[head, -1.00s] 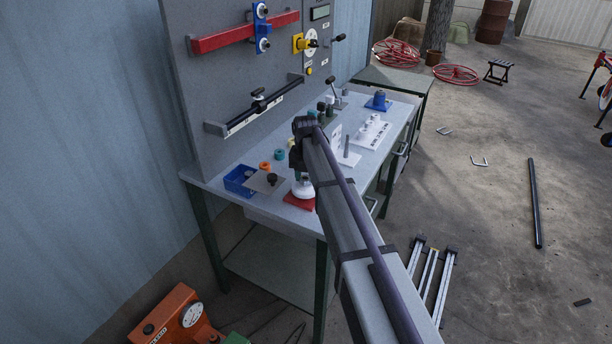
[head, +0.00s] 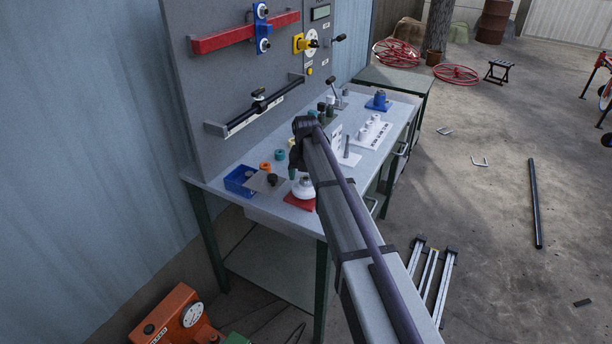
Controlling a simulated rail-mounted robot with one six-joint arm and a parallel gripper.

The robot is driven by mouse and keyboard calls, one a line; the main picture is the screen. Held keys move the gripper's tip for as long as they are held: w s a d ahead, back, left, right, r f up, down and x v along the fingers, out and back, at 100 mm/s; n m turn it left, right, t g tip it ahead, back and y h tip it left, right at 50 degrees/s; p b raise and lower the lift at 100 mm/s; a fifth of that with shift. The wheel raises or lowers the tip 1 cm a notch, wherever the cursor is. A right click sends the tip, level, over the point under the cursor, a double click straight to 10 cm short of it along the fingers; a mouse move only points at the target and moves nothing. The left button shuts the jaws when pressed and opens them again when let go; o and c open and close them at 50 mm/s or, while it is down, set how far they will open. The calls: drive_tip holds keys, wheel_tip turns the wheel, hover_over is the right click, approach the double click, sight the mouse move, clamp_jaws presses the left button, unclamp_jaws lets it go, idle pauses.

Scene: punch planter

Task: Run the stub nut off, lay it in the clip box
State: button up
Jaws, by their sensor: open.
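A blue open-topped box (head: 238,181), which looks like the clip box, sits at the near left corner of the workbench with small contents. Right beside it a grey plate (head: 258,183) carries a dark, nut-like piece (head: 272,180); it is too small to tell whether this is the stub nut or whether it is threaded on a stub. My gripper (head: 297,172) is open, low over the bench to the right of the plate, next to a white rounded part (head: 303,188) above a red pad (head: 300,202). My arm partly covers this area, and the fingertips are hard to make out.
Orange (head: 265,166) and teal (head: 280,154) rings lie behind the plate. A white block with several pegs (head: 372,133) and a blue fixture (head: 379,101) stand farther right. The upright panel (head: 225,90) with a red bar and black rail borders the bench's back.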

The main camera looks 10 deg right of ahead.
sight(306, 178)
wheel_tip(306, 178, up, 11)
drive_tip(key=p, duration=1)
drive_tip(key=shift+f, duration=0.15)
drive_tip(key=shift+f, duration=0.1)
